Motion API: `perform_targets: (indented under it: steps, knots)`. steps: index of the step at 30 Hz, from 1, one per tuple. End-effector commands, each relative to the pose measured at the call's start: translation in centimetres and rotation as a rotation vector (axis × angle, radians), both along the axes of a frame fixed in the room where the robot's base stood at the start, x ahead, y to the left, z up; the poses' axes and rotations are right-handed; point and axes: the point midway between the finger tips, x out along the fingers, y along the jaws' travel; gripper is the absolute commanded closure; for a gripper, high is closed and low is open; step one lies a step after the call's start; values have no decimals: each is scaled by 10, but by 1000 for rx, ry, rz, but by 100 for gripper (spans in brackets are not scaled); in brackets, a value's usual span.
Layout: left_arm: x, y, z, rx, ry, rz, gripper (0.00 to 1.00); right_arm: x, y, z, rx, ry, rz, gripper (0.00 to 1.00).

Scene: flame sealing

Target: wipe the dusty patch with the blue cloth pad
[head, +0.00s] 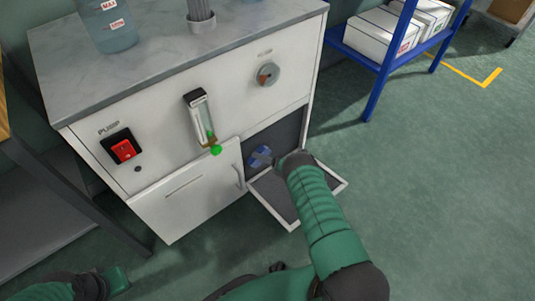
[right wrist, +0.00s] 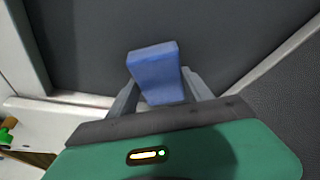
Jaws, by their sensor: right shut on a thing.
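The blue cloth pad (head: 260,155) is at the dark opening in the lower right of the white cabinet front. My right gripper (head: 268,160) is shut on it, mostly hidden behind my forearm and wrist. In the right wrist view, the blue pad (right wrist: 155,70) is clamped between the two grey fingers (right wrist: 160,98), in front of a dark grey surface (right wrist: 230,40). Whether the pad touches that surface is unclear. I cannot make out a dusty patch in either view. My left gripper (head: 117,278) is low at the left, and its fingers cannot be made out.
The cabinet (head: 90,110) has a red pump switch (head: 123,150), a flow meter (head: 200,118) and a round knob (head: 267,74). A blue rack (head: 375,90) stands right; floor there is clear.

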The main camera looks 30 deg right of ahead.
Motion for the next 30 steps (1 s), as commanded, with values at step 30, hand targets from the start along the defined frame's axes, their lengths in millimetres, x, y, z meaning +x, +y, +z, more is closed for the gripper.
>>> perform_targets:
  steps: [30]
  knots:
    - [0,0,34,0,0,0,100,-59,-4,1,0,-4,2,74]
